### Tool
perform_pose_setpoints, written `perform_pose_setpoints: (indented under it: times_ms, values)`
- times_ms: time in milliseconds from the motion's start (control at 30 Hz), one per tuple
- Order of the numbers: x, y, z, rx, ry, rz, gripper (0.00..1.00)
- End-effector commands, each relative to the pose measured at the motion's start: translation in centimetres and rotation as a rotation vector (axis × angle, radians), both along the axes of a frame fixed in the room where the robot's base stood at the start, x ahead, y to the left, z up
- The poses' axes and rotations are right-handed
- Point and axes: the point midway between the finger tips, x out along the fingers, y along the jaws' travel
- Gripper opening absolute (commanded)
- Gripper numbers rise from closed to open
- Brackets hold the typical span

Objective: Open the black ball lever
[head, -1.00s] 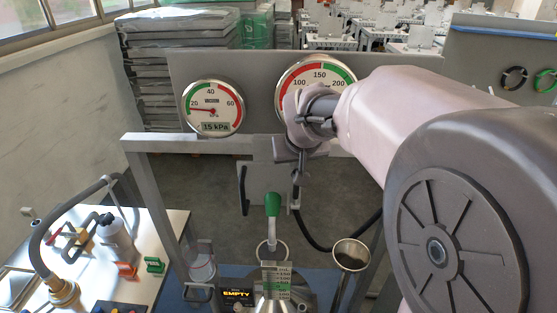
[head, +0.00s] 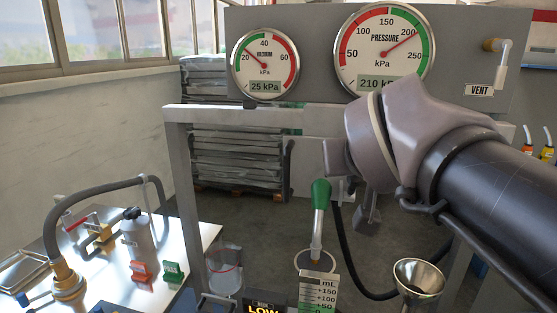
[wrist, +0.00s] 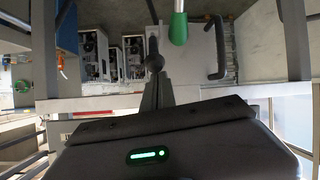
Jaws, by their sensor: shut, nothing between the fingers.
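In the wrist view a dark ball (wrist: 154,62), which looks like the black ball lever, sits right at the tips of my gripper (wrist: 155,80). I cannot tell whether they touch. In the head view my gripper (head: 368,215) points down in front of the grey frame, right of a green-handled nozzle (head: 320,195). Its fingers are together with nothing between them. In the head view my arm and gripper cover the area behind, and I cannot make out the ball there. The green handle (wrist: 178,27) also shows in the wrist view.
A vacuum gauge (head: 265,64) reads 25 kPa and a pressure gauge (head: 383,50) reads 210 kPa. A metal funnel (head: 418,275) stands low right, with a black hose beside it. A table (head: 200,232) with a canister (head: 137,240) is at left. A display (head: 264,309) reads LOW.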

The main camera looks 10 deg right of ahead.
Motion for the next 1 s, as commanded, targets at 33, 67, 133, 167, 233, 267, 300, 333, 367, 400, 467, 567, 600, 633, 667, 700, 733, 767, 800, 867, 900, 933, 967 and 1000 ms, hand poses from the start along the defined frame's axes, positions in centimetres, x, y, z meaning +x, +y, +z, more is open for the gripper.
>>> perform_pose_setpoints:
  times_ms: [33,67,133,167,233,267,300,333,367,400,467,567,600,633,667,700,733,767,800,867,900,933,967,1000]
  values:
    - [-0.2,0.1,-0.4,0.003,0.002,-0.002,0.0]
    - [-0.3,0.1,-0.4,0.004,0.003,-0.002,0.0]
    - [-0.4,0.1,-0.6,0.004,0.006,-0.002,0.0]
    - [-0.5,0.2,-0.7,0.005,0.007,-0.002,0.0]
    - [-0.5,0.2,-0.8,0.006,0.009,-0.003,0.0]
    - [-0.5,0.2,-0.9,0.006,0.01,-0.003,0.0]
    - [-0.6,0.2,-1.0,0.007,0.012,-0.004,0.0]
    - [-0.6,0.2,-1.0,0.007,0.013,-0.004,0.0]
    - [-0.6,0.2,-1.0,0.007,0.014,-0.004,0.0]
    - [-0.6,0.2,-1.1,0.008,0.015,-0.004,0.0]
    - [-0.6,0.2,-1.2,0.008,0.016,-0.004,0.0]
    - [-0.6,0.2,-1.2,0.009,0.017,-0.004,0.0]
    - [-0.6,0.2,-1.2,0.009,0.017,-0.004,0.0]
    - [-0.6,0.2,-1.2,0.009,0.017,-0.004,0.0]
    - [-0.6,0.2,-1.2,0.009,0.017,-0.004,0.0]
    - [-0.6,0.2,-1.2,0.009,0.017,-0.004,0.0]
    - [-0.7,0.3,-1.1,0.009,0.017,-0.004,0.0]
    - [-0.8,0.4,-1.0,0.01,0.016,-0.003,0.0]
    - [-1.1,0.5,-0.6,0.008,0.013,-0.002,0.0]
    - [-1.9,0.8,0.1,0.007,0.011,0.0,0.0]
    - [-2.6,1.0,0.6,0.007,0.008,0.002,0.0]
    - [-3.2,1.2,1.1,0.006,0.005,0.003,0.0]
    - [-3.7,1.5,1.6,0.003,0.003,0.004,0.0]
    - [-4.5,1.7,2.3,0.002,0.0,0.004,0.0]
